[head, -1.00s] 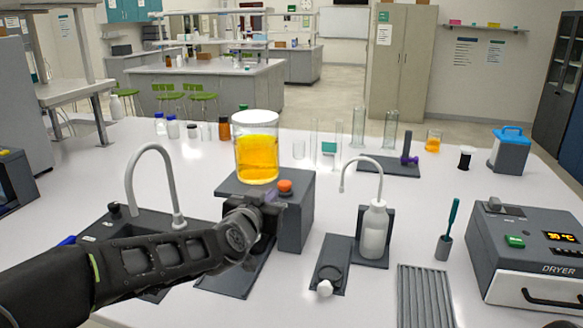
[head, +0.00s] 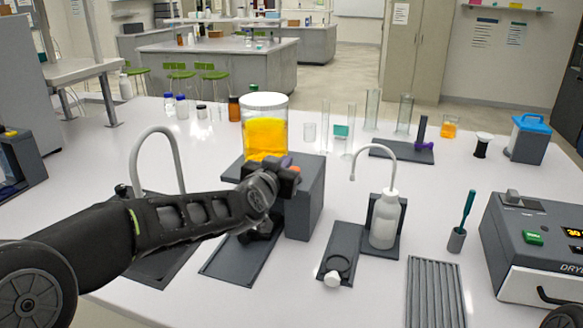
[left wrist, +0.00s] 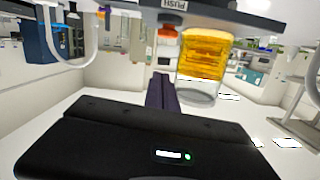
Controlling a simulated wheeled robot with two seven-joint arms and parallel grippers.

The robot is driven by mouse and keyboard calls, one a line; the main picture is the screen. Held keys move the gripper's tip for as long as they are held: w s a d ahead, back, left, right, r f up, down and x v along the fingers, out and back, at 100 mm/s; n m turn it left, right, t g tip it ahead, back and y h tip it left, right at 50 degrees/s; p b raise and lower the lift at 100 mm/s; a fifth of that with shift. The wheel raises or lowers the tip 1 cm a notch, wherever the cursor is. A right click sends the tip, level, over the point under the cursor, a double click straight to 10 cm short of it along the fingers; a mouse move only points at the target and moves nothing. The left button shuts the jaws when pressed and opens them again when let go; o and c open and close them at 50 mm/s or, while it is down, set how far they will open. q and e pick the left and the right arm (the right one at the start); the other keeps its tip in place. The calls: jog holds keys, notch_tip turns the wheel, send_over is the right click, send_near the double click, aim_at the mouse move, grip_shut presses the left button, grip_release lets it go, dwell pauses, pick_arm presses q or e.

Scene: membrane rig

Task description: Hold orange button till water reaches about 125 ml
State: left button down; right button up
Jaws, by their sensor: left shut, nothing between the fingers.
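My left gripper (head: 287,163) is shut and empty, at the front top of the grey rig block (head: 305,200). It hides most of the orange button (head: 293,169) in the head view. In the left wrist view, which looks upside down, the orange button (left wrist: 167,34) shows by a PUSH label, close beyond the shut fingertips (left wrist: 161,78). I cannot tell whether they touch it. A clear jar of yellow-orange liquid (head: 266,138) stands on the block and also shows in the left wrist view (left wrist: 204,55). No measured water level is readable.
A white wash bottle (head: 384,226) with a curved spout stands right of the rig. A dryer (head: 540,250) is at the right. Glass cylinders (head: 373,108) stand behind. White tabletop is clear between the rig and dark stand.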

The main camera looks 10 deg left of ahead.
pick_arm(q)
jog(key=w, duration=0.3)
jog(key=w+f+p, duration=0.1)
jog(key=w, duration=0.2)
jog(key=shift+w+d+f, duration=0.15)
jog(key=shift+w, duration=0.25)
notch_tip(320, 180, down, 3)
jog(key=shift+r, duration=0.2)
jog(key=shift+f+p, duration=0.3)
jog(key=shift+f, duration=0.25)
